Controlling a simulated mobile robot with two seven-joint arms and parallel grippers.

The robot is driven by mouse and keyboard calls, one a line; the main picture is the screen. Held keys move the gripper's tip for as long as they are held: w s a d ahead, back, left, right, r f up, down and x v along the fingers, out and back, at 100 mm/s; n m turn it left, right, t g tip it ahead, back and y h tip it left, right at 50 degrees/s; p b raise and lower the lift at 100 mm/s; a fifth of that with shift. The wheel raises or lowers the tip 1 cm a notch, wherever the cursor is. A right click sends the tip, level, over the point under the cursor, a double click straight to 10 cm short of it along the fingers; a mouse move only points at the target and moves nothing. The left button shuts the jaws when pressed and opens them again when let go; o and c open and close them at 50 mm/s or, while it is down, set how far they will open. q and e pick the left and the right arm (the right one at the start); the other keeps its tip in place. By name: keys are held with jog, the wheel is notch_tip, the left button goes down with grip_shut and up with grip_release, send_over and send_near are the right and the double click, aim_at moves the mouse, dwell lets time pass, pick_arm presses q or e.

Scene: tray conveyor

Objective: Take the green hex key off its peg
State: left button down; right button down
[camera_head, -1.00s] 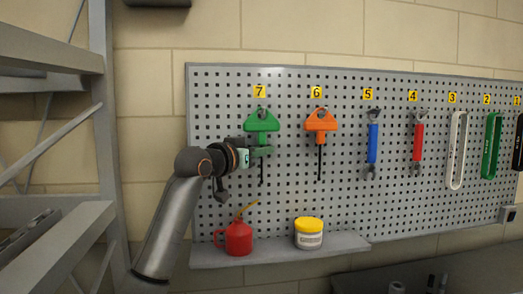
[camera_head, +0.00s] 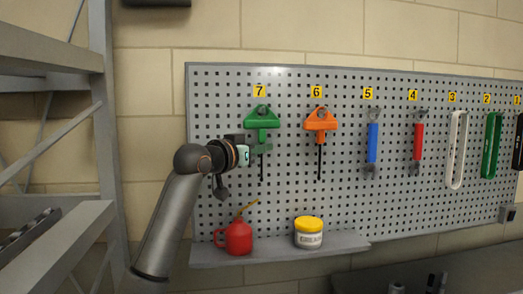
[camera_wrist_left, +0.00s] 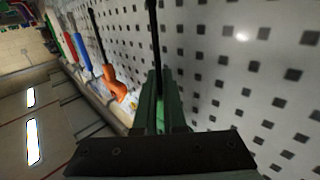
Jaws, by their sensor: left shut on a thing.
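The green hex key (camera_head: 262,119) hangs upright at the pegboard under label 7, with its T-handle at the top and its black shaft pointing down. My left gripper (camera_head: 262,148) comes in from the left and is shut on it just below the handle. In the left wrist view the black shaft (camera_wrist_left: 154,35) runs up from between my fingers (camera_wrist_left: 160,110), close to the board. The head view does not show clearly whether the handle's hole is still around the peg. My right gripper is not in view.
An orange hex key (camera_head: 320,121) hangs close by on the right under label 6. Several wrenches and other tools hang further right. Below, a ledge (camera_head: 275,250) holds a red oil can (camera_head: 238,238) and a yellow-lidded jar (camera_head: 309,234). A grey rack (camera_head: 100,110) stands at left.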

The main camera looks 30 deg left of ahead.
pick_arm(q)
jog(key=shift+s+d+r, duration=0.15)
jog(key=shift+s+d, duration=0.25)
jog(key=shift+s, duration=0.1)
dwell(0.4)
jog(key=shift+s+d+r, duration=0.15)
dwell(0.4)
jog(key=shift+s+d+r, duration=0.4)
jog(key=shift+s, duration=0.15)
jog(key=shift+s+d, duration=0.1)
jog(key=shift+s, duration=0.05)
jog(key=s+d+b, duration=0.1)
jog(key=s+d, duration=0.2)
jog(key=s, duration=0.1)
jog(key=shift+s+d+r, duration=0.15)
jog(key=shift+s+d, duration=0.15)
jog(key=shift+s, duration=0.1)
dwell(1.5)
jog(key=shift+s+d, duration=0.1)
dwell(0.6)
